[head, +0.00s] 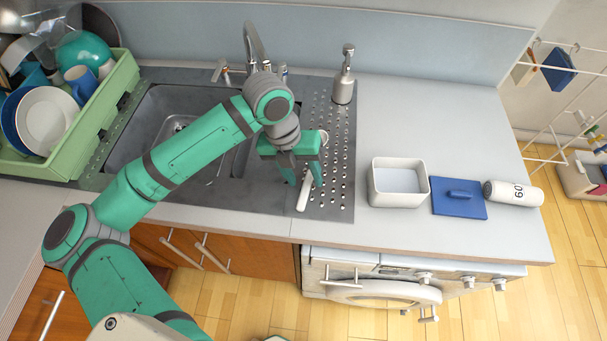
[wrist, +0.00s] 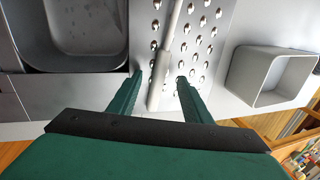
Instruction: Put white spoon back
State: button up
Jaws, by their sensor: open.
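The white spoon (head: 304,193) lies on the perforated metal drainboard to the right of the sink, its handle toward the counter's front edge. In the wrist view the spoon's handle (wrist: 157,88) runs between my two fingers. My gripper (head: 300,182) is open above the drainboard, with a finger on each side of the handle. The fingers (wrist: 158,82) appear apart from the handle. The spoon's bowl is partly hidden behind my gripper in the head view. A green dish rack (head: 104,100) with plates and bowls stands at the far left.
The sink basin (head: 160,112) is left of the drainboard (head: 335,185), with a faucet (head: 256,45) behind. A soap dispenser (head: 344,75) stands at the back. A white container (head: 399,196), a blue lid (head: 459,207) and a white bottle (head: 512,193) are to the right.

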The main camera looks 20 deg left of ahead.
jog(key=v, duration=1)
jog(key=shift+r, duration=0.35)
jog(key=shift+a, duration=0.15)
dwell(0.5)
